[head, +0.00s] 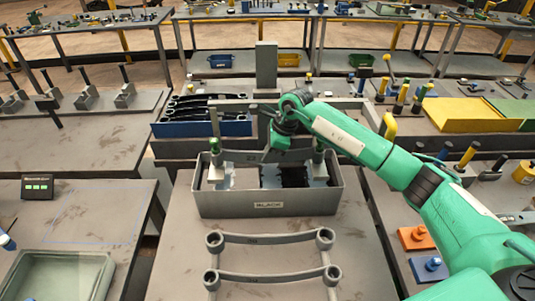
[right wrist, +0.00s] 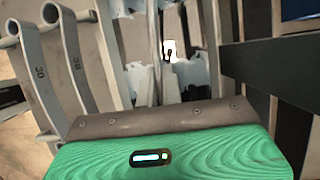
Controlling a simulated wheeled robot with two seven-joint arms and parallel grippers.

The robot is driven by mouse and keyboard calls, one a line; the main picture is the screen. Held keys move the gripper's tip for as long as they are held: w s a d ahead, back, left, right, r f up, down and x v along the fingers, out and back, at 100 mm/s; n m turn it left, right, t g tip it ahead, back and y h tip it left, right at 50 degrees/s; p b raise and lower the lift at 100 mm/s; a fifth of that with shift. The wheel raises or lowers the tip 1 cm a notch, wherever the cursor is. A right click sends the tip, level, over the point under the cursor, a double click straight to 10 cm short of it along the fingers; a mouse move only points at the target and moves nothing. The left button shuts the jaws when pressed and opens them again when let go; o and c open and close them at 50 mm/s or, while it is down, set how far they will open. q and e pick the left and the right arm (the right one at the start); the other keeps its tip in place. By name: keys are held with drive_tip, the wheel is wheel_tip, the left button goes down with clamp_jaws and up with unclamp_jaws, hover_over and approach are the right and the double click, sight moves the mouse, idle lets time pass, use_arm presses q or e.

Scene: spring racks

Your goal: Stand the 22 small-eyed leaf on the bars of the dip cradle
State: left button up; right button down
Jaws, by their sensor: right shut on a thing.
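The 22 leaf (head: 250,157), a long grey strip with its number on its face, spans crosswise over the open tank, standing on edge. My right gripper (head: 282,146) is shut on it near its middle, partly hidden by my wrist. In the right wrist view a thin pale strip, likely the leaf (right wrist: 155,40), runs upright. My left gripper is out of view.
Two eyed leaves (head: 265,238) lie on the near bench between the tank and me. A blue bin (head: 203,129) with dark leaves stands behind the tank. A grey post (head: 266,68) rises behind.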

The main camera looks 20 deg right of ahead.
drive_tip(key=shift+f+b, duration=0.3)
drive_tip(key=shift+b, duration=0.2)
idle(0.3)
drive_tip(key=c, duration=1.5)
unclamp_jaws()
drive_tip(key=shift+o, duration=0.9)
drive_tip(key=shift+s+f, duration=0.1)
drive_tip(key=shift+f, duration=0.1)
drive_tip(key=o, duration=0.3)
drive_tip(key=shift+r, duration=0.2)
drive_tip(key=shift+r+p, duration=1.05)
drive_tip(key=shift+r, duration=2.6)
